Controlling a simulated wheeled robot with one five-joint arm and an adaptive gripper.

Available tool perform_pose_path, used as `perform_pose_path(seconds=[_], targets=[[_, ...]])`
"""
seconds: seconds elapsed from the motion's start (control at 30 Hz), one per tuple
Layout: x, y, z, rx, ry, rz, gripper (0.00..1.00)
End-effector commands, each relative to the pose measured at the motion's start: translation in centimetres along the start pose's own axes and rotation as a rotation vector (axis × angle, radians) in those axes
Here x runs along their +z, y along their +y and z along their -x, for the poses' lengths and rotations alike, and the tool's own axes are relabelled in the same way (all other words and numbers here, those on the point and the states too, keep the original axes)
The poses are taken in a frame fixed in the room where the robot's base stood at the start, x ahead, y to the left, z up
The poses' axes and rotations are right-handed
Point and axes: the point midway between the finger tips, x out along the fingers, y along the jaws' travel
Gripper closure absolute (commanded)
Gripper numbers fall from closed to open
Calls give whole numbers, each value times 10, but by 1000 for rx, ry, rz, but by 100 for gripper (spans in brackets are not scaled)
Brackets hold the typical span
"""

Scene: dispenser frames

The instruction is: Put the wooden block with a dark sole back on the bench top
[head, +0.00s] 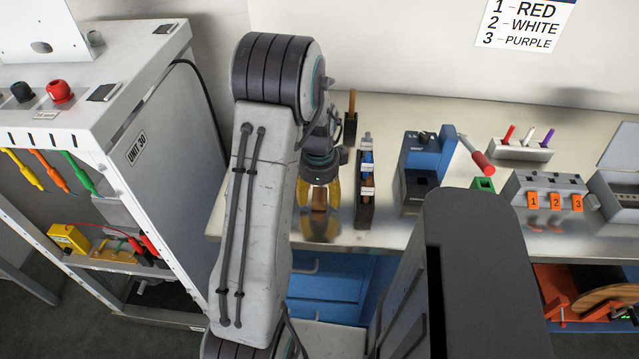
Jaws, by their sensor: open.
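My gripper (319,197) points down over the front left part of the bench top (390,232). Its yellow fingers are apart, one on each side of a small brown wooden block (319,198). The block appears to be at the bench surface, close to the front edge. Its underside and any dark sole are too small to make out. My gripper's palm and wrist hide its upper part.
A dark rack with labelled pieces (366,185) stands just right of my gripper. A dark holder with a wooden piece (351,118) is behind it. A blue dispenser (425,165) stands further right. A tall grey cabinet (165,150) is at left.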

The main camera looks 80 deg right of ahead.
Motion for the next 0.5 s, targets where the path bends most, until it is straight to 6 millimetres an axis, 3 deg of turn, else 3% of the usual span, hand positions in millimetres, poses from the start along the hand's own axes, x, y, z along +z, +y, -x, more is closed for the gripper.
perform_pose_path(seconds=[0.5], targets=[[-1,-1,69,-7,1,0,39]])
